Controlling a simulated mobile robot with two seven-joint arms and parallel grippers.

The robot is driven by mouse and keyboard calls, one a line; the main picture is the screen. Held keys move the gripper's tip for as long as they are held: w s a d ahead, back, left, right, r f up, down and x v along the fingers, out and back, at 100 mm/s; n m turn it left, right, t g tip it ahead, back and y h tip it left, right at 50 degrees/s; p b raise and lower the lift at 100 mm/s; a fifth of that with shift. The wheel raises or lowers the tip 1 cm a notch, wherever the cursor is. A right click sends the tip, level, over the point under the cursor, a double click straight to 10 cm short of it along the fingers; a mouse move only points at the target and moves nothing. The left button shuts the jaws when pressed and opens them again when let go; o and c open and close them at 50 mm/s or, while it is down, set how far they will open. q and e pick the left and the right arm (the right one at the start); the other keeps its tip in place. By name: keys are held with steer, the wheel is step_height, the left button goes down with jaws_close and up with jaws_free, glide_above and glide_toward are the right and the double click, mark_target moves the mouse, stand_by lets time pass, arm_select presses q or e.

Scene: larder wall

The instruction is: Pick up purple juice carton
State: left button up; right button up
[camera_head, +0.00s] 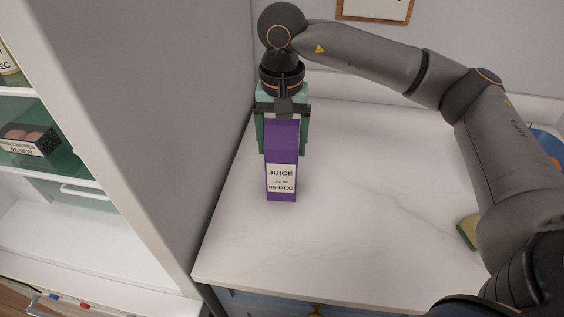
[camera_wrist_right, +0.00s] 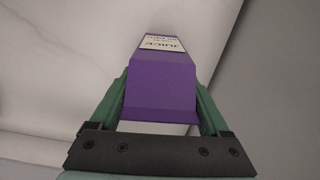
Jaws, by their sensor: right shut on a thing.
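The purple juice carton (camera_head: 282,150) stands upright at the left part of the white counter, with a white label reading JUICE and 05 DEC. My right gripper (camera_head: 283,140) comes down from above and is shut on the carton, one green finger on each side. In the right wrist view the carton (camera_wrist_right: 162,85) lies between the two green fingers of the gripper (camera_wrist_right: 160,100). I cannot tell whether the carton's base touches the counter. My left gripper is not in view.
A tall open cabinet (camera_head: 165,150) stands left of the counter, with a meat package (camera_head: 30,142) on a shelf. The white counter (camera_head: 370,200) is clear in the middle. A green and yellow sponge-like item (camera_head: 467,233) and a blue round item (camera_head: 546,143) are at the right.

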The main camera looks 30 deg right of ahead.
jaws_close()
steer(key=shift+r, duration=0.1)
steer(key=shift+r, duration=0.15)
